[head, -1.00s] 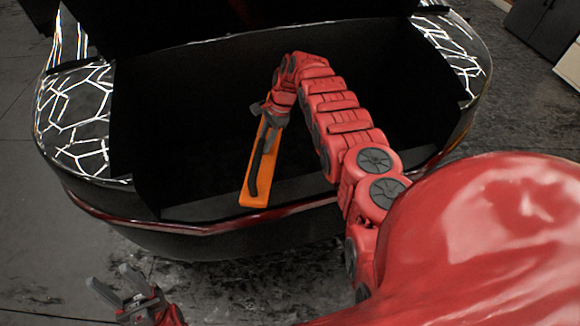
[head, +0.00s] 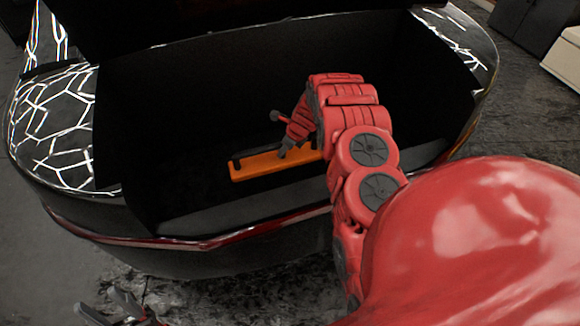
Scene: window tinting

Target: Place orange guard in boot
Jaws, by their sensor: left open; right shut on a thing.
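The orange guard (head: 262,166), a long flat bar with a black handle along it, is inside the dark open boot (head: 165,202) of the car. It lies roughly level, running left to right. My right gripper (head: 285,148) is shut on the guard near its middle, reaching in over the boot's rear edge. My arm hides the guard's right end. Whether the guard touches the boot floor cannot be told in the dark. My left gripper (head: 108,310) is open and empty at the bottom left, outside the car and partly cut off by the frame.
The car's rear edge with a red strip (head: 210,243) runs across in front of the boot. Patterned rear panels (head: 50,130) flank the opening. A dark cabinet (head: 530,28) stands far off at the top right. The boot's left side looks empty.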

